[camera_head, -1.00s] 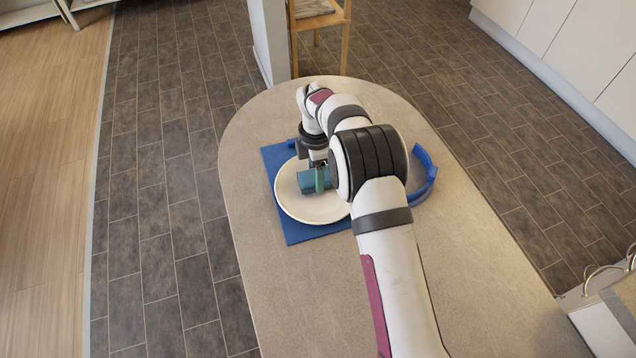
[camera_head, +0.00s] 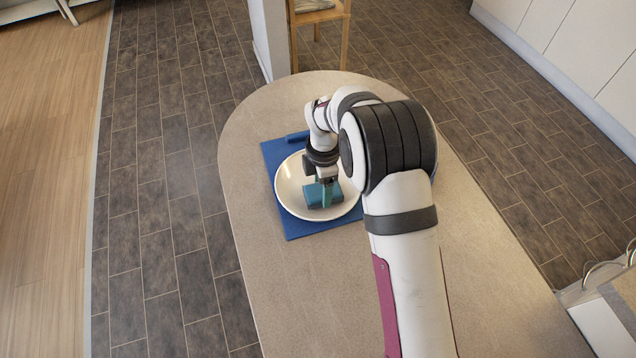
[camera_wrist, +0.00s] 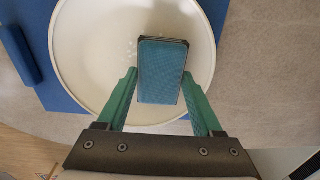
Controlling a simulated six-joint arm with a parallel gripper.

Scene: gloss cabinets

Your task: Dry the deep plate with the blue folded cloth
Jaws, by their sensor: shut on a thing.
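The deep plate (camera_head: 290,190) is round and cream-white with a raised rim. It lies on a blue mat (camera_head: 306,232) and also shows in the wrist view (camera_wrist: 85,75). The blue folded cloth (camera_wrist: 162,70) is a thick teal-blue block between the green fingers of my gripper (camera_wrist: 160,103). My gripper (camera_head: 325,190) is shut on the cloth and holds it over the plate's inside. I cannot tell whether the cloth touches the plate. Small pale specks show on the plate beside the cloth in the wrist view. My arm covers part of the plate's right side in the head view.
A blue roll-like thing (camera_head: 297,136) lies at the mat's far edge; it shows at left in the wrist view (camera_wrist: 20,55). The rounded counter (camera_head: 270,285) is bare to the left and in front. A wooden stool (camera_head: 318,20) stands beyond it.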

